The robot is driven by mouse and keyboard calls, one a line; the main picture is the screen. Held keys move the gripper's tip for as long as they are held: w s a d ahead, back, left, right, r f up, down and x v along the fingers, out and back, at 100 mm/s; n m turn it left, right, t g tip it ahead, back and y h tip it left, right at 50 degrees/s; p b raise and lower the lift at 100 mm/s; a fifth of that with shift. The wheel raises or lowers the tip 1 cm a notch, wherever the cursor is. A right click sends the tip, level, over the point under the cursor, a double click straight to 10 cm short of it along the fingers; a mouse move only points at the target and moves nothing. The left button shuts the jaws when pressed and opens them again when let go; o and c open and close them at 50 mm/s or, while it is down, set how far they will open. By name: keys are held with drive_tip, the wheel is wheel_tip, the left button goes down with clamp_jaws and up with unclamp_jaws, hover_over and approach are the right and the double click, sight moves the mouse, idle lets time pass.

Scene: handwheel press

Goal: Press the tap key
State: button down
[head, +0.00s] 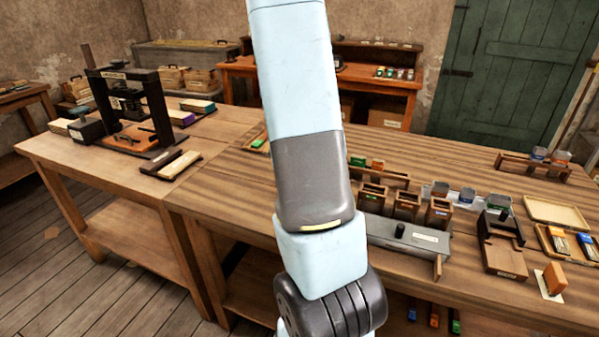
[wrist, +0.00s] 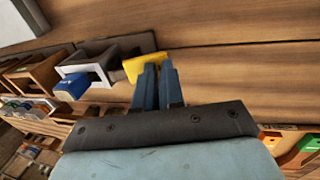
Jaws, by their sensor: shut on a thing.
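A low grey box (head: 408,240) with a small black knob (head: 400,230) and an illegible pale label stands at the front of the right bench. I cannot tell for sure whether this knob is the tap key. In the wrist view my gripper (wrist: 164,66) has its two blue fingers close together. A yellow block (wrist: 140,66) shows at and behind the fingertips, and the jaws appear shut on it. Their contact is partly hidden by the fingers. In the head view my own arm hides the gripper.
Brown open holders (head: 405,203) stand behind the grey box. A dark wooden stand (head: 504,256) and a tray (head: 556,211) are to its right. The black-framed press (head: 160,105) stands on the left bench. In the wrist view a blue block (wrist: 71,87) sits by a pale open holder (wrist: 90,64).

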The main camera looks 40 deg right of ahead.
drive_tip(key=w+v, duration=0.1)
drive_tip(key=v, duration=1.2)
drive_tip(key=shift+w+a+r, duration=0.2)
drive_tip(key=shift+w+a, duration=0.15)
drive_tip(key=shift+w, duration=0.1)
drive_tip(key=s+a+r+n+t, duration=0.3)
drive_tip(key=s+a+r+n, duration=0.2)
drive_tip(key=s+a, duration=0.4)
drive_tip(key=s+a+r+n+t+y, duration=0.1)
drive_tip(key=s+a+r+n+t, duration=0.3)
drive_tip(key=s+a, duration=0.5)
drive_tip(key=a+r+n, duration=0.2)
drive_tip(key=a+n, duration=0.1)
drive_tip(key=a, duration=0.2)
drive_tip(key=shift+s+a+r+t, duration=0.25)
drive_tip(key=shift+r+t, duration=0.05)
drive_tip(key=shift+d, duration=0.1)
idle(0.5)
